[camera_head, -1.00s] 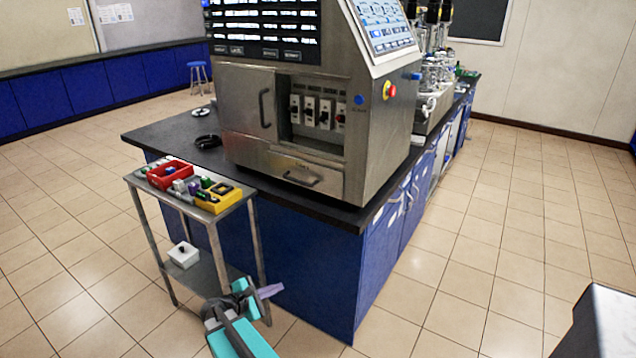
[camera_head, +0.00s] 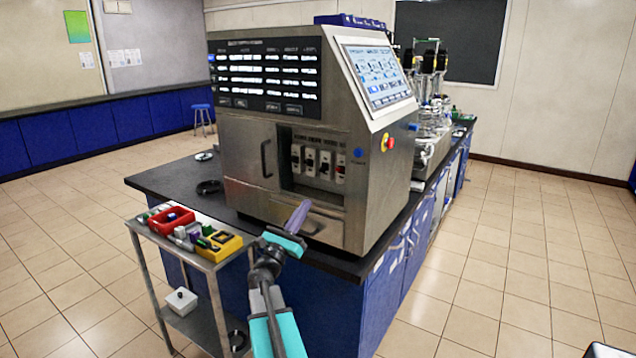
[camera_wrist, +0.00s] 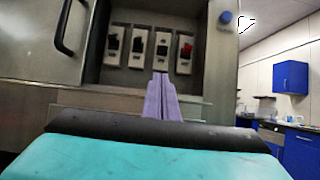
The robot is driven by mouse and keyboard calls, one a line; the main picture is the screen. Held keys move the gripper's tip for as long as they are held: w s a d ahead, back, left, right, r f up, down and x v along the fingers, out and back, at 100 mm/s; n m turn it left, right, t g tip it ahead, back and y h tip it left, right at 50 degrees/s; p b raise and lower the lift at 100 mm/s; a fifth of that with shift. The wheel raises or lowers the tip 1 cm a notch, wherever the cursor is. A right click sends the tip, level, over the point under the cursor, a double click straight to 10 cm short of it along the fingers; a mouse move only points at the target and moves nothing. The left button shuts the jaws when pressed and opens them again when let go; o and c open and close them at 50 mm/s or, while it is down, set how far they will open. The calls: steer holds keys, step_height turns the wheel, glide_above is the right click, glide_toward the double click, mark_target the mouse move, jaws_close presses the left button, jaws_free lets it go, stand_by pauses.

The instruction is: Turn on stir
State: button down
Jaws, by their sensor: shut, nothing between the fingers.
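The steel control cabinet (camera_head: 245,165) stands on the dark bench top. Its open recess holds a row of several white switch modules (camera_head: 325,164), which also show in the wrist view (camera_wrist: 137,47). The touch screen (camera_head: 379,77) is on the slanted right face. My gripper (camera_head: 299,215) is shut and empty, its purple fingers pointing up at the cabinet's lower front, below the recess. In the wrist view its fingertips (camera_wrist: 161,80) appear just below the third module; the exact gap is unclear.
A blue button (camera_head: 359,153) and a red-yellow emergency stop (camera_head: 388,143) sit right of the recess. A cabinet door with a handle (camera_head: 266,158) is at its left. A cart with red (camera_head: 172,221) and yellow bins (camera_head: 219,246) stands left.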

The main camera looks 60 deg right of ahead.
mark_target(323, 169)
steer(key=shift+r, duration=0.35)
steer(key=shift+d, duration=0.15)
steer(key=shift+p+x, duration=1.55)
steer(key=shift+x, duration=3.35)
steer(key=shift+r, duration=0.15)
steer(key=shift+s, duration=0.1)
